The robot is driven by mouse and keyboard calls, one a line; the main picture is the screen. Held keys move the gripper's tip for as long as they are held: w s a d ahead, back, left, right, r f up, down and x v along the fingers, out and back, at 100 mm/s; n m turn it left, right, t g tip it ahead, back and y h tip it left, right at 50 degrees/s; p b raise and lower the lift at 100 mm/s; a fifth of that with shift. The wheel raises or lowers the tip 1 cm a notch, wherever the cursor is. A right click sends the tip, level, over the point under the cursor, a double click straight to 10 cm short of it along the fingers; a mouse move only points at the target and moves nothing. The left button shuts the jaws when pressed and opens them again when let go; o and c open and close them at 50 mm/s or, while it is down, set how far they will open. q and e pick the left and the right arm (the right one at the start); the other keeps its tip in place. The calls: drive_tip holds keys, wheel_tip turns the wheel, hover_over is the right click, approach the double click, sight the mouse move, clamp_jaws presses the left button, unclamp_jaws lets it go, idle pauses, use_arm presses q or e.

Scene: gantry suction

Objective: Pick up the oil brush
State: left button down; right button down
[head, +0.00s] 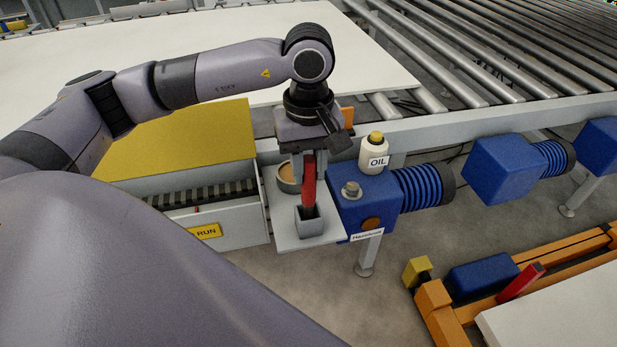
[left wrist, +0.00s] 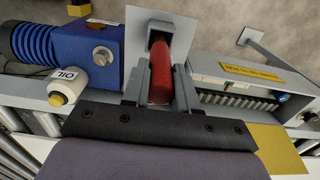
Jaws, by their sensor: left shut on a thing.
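The oil brush (head: 308,188) has a red handle and stands upright, its lower end inside a small grey holder (head: 310,224) on a light shelf plate (head: 286,238). My left gripper (head: 311,172) points down from above and is shut on the red handle. In the left wrist view the handle of the oil brush (left wrist: 160,72) lies between the two fingers of the left gripper (left wrist: 160,88). The brush's lower end is hidden in the holder. My right gripper is in neither view.
A round tin (head: 287,180) stands on the shelf just behind the brush. A white oil bottle (head: 373,156) and a blue motor (head: 363,205) are close on the right. A grey box with a yellow lid (head: 190,140) is on the left. Rollers (head: 470,60) run behind.

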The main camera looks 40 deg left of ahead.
use_arm(q)
wheel_tip(320, 180, up, 16)
drive_tip(key=p, duration=0.2)
drive_tip(key=shift+r, duration=0.25)
idle(0.4)
